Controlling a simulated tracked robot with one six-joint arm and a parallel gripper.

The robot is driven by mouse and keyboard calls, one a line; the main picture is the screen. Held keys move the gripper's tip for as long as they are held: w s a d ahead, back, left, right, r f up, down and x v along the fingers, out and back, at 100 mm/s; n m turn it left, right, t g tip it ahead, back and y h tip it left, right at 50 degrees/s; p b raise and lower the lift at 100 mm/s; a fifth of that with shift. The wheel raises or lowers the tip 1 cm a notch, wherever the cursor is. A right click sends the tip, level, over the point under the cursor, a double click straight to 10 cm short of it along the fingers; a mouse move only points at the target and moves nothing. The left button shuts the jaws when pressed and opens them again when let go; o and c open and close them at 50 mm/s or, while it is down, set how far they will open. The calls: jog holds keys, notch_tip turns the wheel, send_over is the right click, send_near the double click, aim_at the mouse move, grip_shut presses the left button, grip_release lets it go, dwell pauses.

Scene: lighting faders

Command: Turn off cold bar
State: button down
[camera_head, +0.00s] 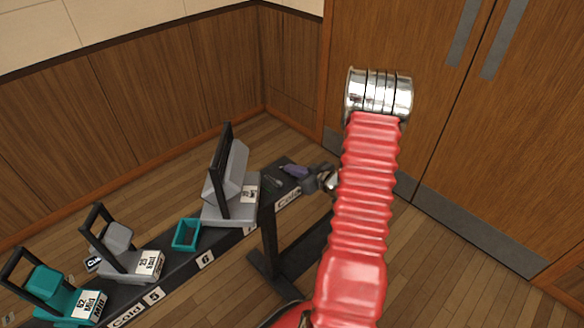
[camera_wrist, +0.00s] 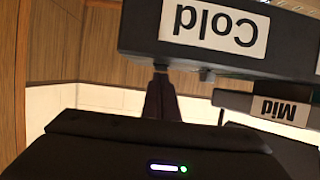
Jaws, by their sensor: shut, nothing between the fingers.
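A long dark bar (camera_head: 221,246) runs along the left with several grey and teal lever-like units on it. White "Cold" labels show near its front left and its far right end. In the wrist view a black block with an upside-down "Cold" label (camera_wrist: 214,27) fills the top. My gripper (camera_head: 296,171) is at the far right end of the bar, by the right "Cold" label (camera_head: 288,199). In the wrist view my gripper (camera_wrist: 160,88) is shut and empty, its tips just below the black block. Whether they touch it cannot be told.
A grey lever unit with a tall black frame (camera_head: 222,170) stands left of my gripper. A teal open box (camera_head: 186,235) and two more lever units sit farther left. A "Mid" label (camera_wrist: 280,108) shows right in the wrist view.

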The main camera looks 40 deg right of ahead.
jog(key=shift+f, duration=0.2)
dwell(0.3)
jog(key=shift+r, duration=0.8)
jog(key=shift+r, duration=0.15)
jog(key=shift+s+r, duration=0.1)
jog(key=shift+r, duration=0.5)
jog(key=shift+s+r, duration=0.25)
jog(key=shift+r, duration=0.4)
jog(key=shift+s+r, duration=0.25)
jog(key=shift+r, duration=0.35)
jog(key=s+r, duration=0.1)
jog(key=s, duration=0.8)
jog(key=shift+s+d, duration=0.15)
